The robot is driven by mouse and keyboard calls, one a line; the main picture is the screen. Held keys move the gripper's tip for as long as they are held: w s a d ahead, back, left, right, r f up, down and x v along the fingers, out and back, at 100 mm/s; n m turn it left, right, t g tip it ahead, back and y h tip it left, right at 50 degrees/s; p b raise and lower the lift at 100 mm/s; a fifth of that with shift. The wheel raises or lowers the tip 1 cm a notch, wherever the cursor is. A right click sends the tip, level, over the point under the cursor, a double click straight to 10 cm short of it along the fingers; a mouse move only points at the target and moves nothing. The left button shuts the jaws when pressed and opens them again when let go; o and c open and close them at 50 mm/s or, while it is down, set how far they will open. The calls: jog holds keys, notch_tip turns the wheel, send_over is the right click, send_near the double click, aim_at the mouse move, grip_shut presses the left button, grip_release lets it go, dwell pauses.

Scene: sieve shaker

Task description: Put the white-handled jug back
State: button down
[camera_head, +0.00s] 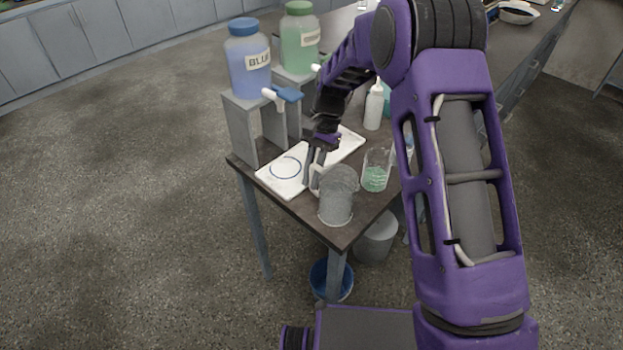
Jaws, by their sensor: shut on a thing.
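The jug (337,200) is a grey, see-through vessel at the front corner of the small table. It looks upright. Its white handle is on its left side, mostly hidden by my fingers. My gripper (316,178) points down and is shut on the jug's handle. I cannot tell whether the jug's base touches the tabletop or hangs just above it. A white board (268,180) with a blue ring drawn on it lies on the table, behind and to the left of the jug. The ring is empty.
A beaker with green liquid (375,177) stands close right of the jug. Jars labelled blue (248,62) and green (299,40) stand on grey stands (240,128), with a blue-levered tap in front. A white bottle (374,106) stands behind. Buckets (376,238) sit below.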

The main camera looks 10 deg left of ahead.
jog(key=shift+f, duration=0.45)
jog(key=shift+f, duration=0.1)
jog(key=c, duration=0.9)
grip_release()
jog(key=p+v, duration=0.1)
jog(key=v, duration=1.1)
